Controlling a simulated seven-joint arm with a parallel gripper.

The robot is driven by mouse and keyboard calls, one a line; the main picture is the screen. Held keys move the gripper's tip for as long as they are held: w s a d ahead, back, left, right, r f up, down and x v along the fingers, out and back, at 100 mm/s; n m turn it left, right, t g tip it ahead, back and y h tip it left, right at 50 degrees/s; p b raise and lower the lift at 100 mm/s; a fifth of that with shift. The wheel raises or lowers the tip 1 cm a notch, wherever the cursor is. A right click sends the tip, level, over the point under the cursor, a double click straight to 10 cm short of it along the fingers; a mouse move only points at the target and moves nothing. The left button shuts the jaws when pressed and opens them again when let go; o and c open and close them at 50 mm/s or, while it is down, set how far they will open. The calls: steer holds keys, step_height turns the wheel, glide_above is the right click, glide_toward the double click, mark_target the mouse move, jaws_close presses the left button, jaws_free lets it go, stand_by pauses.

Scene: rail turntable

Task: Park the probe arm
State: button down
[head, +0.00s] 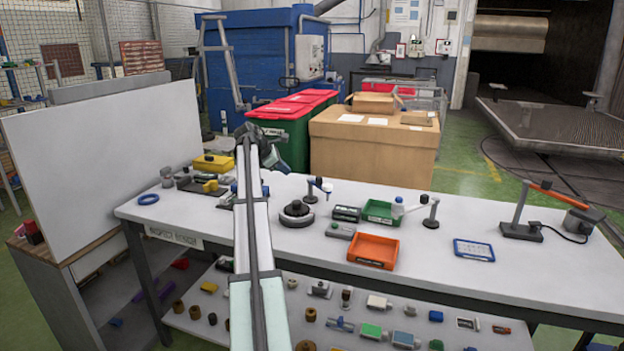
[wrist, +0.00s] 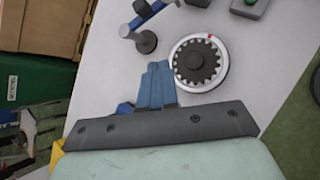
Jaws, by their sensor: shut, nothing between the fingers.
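My gripper (head: 282,166) is shut and empty, above the table's far side. In the wrist view its fingers (wrist: 158,66) are apart from post and turntable.
A second post (head: 431,214) with a side arm stands to the right, near a green bin (head: 382,212). An orange tray (head: 373,250) is in front. A whiteboard (head: 95,165) stands left.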

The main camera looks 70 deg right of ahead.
steer(key=n, duration=0.5)
glide_toward(318, 182)
steer(key=shift+g, duration=0.3)
steer(key=shift+x, duration=2.9)
steer(key=shift+a+f, duration=0.1)
steer(key=shift+f, duration=0.1)
